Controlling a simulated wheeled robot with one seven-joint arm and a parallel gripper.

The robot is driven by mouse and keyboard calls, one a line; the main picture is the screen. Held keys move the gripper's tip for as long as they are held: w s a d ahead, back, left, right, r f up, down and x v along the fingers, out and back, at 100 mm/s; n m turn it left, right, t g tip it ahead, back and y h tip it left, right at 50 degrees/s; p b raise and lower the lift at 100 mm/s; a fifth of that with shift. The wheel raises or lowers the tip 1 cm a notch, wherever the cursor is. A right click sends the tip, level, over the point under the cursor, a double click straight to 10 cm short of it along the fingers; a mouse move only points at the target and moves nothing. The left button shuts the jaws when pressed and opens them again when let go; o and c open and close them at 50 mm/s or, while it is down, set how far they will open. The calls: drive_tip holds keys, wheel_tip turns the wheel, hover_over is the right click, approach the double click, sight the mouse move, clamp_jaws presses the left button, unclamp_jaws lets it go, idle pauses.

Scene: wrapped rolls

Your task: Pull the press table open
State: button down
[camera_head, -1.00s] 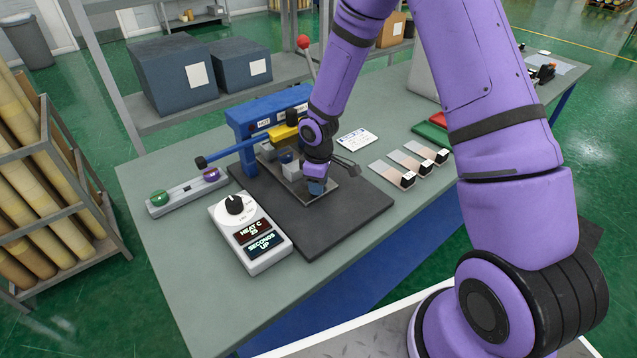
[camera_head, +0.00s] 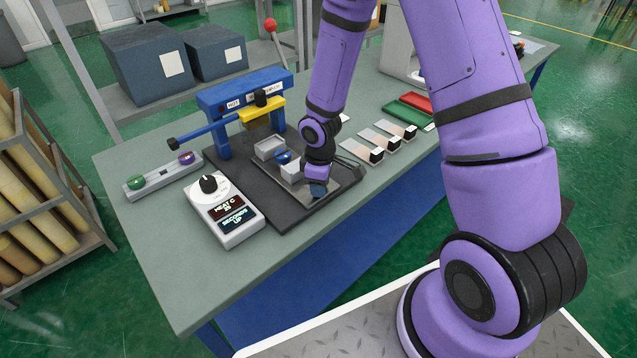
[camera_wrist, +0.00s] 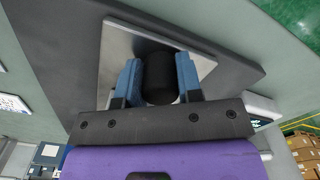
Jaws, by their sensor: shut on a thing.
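The heat press has a blue frame (camera_head: 246,92) with a yellow upper block (camera_head: 262,111) and a blue lever ending in a black knob (camera_head: 173,144). Its press table (camera_head: 267,179), a flat grey metal plate, sticks out in front of the frame over a dark mat (camera_head: 289,213). Small pale blocks and a blue piece sit on the plate. My gripper (camera_head: 317,188) is at the plate's front edge. In the wrist view, my gripper (camera_wrist: 159,80) has its blue fingers shut on either side of a black cylindrical handle (camera_wrist: 160,77), with the plate (camera_wrist: 117,48) beyond it.
A white control box (camera_head: 226,210) with a dial and displays stands left of the mat. A rail with green and purple balls (camera_head: 163,175) lies behind it. Sample strips (camera_head: 377,141) and green and red trays (camera_head: 409,111) lie to the right.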

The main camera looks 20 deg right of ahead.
drive_tip(key=c, duration=0.8)
unclamp_jaws()
wheel_tip(320, 180, up, 11)
drive_tip(key=shift+f, duration=0.1)
drive_tip(key=shift+r, duration=0.2)
wheel_tip(320, 180, up, 10)
drive_tip(key=s+d+m+t+h, duration=0.1)
drive_tip(key=s+d+m, duration=0.1)
drive_tip(key=s+m, duration=0.1)
drive_tip(key=s+d+r+m+t, duration=0.1)
drive_tip(key=s+r+m, duration=0.1)
drive_tip(key=s+r, duration=0.4)
drive_tip(key=s+r+m+t, duration=0.1)
drive_tip(key=s+r+m, duration=0.2)
drive_tip(key=s+r, duration=0.3)
drive_tip(key=s+d+r+m+t+y, duration=0.1)
drive_tip(key=s+r+m+t, duration=0.1)
drive_tip(key=s+r, duration=0.4)
drive_tip(key=shift+s+d+r, duration=0.1)
drive_tip(key=shift+s+d, duration=0.1)
drive_tip(key=shift+s, duration=0.3)
drive_tip(key=shift+s+d+r, duration=0.1)
drive_tip(key=shift+s+d, duration=0.05)
drive_tip(key=shift+s, duration=0.35)
